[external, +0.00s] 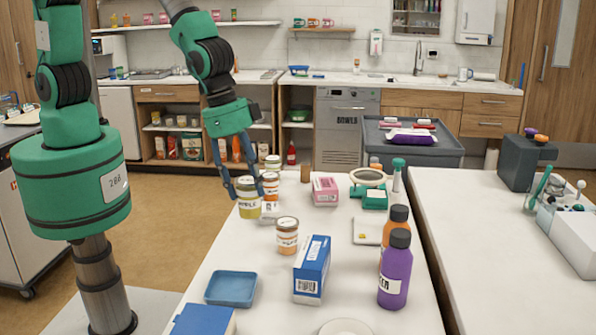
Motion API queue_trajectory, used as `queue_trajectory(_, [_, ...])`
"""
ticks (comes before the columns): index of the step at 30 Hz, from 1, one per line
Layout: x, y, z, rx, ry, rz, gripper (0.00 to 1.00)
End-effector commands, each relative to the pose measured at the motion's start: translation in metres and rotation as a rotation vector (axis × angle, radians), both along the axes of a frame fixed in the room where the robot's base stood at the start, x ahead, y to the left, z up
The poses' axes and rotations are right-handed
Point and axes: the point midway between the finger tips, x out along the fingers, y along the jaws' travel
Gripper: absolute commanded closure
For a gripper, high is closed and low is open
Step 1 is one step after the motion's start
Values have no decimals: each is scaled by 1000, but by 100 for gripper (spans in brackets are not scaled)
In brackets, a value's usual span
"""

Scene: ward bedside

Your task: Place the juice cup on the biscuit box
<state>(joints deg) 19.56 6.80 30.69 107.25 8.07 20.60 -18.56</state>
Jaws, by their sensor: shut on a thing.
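My gripper (246,190) is over the far left part of the white table, fingers pointing down. It is shut on a yellow cup (249,208) with a pale lid and a label only partly readable; I cannot tell for sure that this is the juice cup. Whether the cup touches the table is unclear. An orange-labelled jar (271,187) stands close behind the right finger. A blue and white box (312,270) with a barcode stands upright near the middle front. A smaller pink box (325,191) lies farther back. I cannot read which is the biscuit box.
Another orange-labelled jar (287,238) stands between the gripper and the blue box. Purple (395,270) and orange (398,217) bottles stand to the right. A blue tray (231,288) lies front left. Table space left of the blue box is partly clear.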

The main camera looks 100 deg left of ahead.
Motion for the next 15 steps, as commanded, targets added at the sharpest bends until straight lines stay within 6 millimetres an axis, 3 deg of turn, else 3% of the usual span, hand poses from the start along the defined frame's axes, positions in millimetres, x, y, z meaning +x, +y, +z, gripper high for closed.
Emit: queue_trajectory(15, [4, -3, 0, -1, -1, -4, 82])
